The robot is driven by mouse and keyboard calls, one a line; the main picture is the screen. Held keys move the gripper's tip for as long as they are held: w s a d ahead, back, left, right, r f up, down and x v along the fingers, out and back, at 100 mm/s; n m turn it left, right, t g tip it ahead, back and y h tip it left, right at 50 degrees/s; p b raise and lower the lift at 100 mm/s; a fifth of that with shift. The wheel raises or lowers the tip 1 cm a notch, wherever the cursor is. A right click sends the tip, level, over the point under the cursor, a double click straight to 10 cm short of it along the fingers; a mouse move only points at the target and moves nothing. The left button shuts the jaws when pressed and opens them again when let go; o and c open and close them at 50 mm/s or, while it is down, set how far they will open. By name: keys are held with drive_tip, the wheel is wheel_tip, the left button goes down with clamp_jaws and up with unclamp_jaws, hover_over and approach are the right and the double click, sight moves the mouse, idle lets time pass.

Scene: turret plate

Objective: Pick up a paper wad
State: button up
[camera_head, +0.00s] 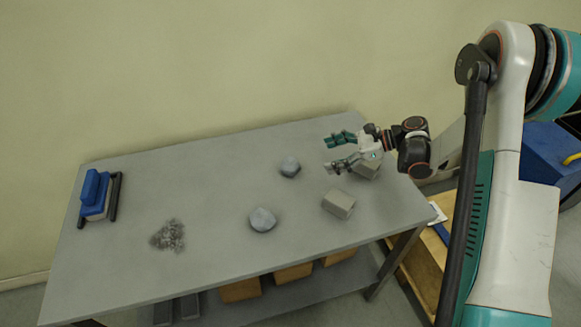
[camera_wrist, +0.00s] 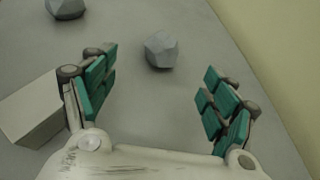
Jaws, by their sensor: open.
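Two grey, faceted lumps that look like the paper wads lie on the grey table (camera_head: 213,205). The farther wad (camera_head: 290,166) is near the table's middle; in the wrist view this wad (camera_wrist: 161,49) lies ahead, between and beyond the fingertips. The nearer wad (camera_head: 262,219) is toward the front edge, and it also shows at the top left of the wrist view (camera_wrist: 66,8). My gripper (camera_head: 336,152) is open and empty, to the right of the farther wad in the head view. Its teal fingers (camera_wrist: 156,85) are spread wide apart. Neither wad is touched.
A wall runs behind the table. The table's centre-left is clear.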

wheel_tip(320, 180, down, 2)
drive_tip(key=shift+d+f+m+y, duration=0.1)
drive_tip(key=shift+m+y, duration=0.2)
drive_tip(key=shift+y, duration=0.1)
drive_tip(key=shift+a+f, duration=0.2)
drive_tip(key=b, duration=0.2)
approach(290, 165)
drive_tip(key=a+f, duration=0.1)
drive_tip(key=w+a+f, duration=0.1)
drive_tip(key=a+f, duration=0.1)
drive_tip(key=f, duration=0.1)
drive_tip(key=shift+w+a+f, duration=0.1)
drive_tip(key=shift+w+a, duration=0.2)
drive_tip(key=shift+a, duration=0.05)
drive_tip(key=shift+w+r+b+x, duration=0.1)
drive_tip(key=shift+b+x, duration=0.4)
drive_tip(key=shift+x, duration=0.45)
drive_tip(key=shift+w+r+b+x, duration=0.15)
drive_tip(key=shift+b+x, duration=0.3)
drive_tip(key=shift+x, duration=0.5)
drive_tip(key=shift+w+r+b+x, duration=0.1)
drive_tip(key=shift+b+x, duration=0.4)
drive_tip(key=shift+x, duration=0.45)
drive_tip(key=shift+r, duration=0.1)
drive_tip(key=shift+c, duration=0.4)
drive_tip(key=c, duration=0.9)
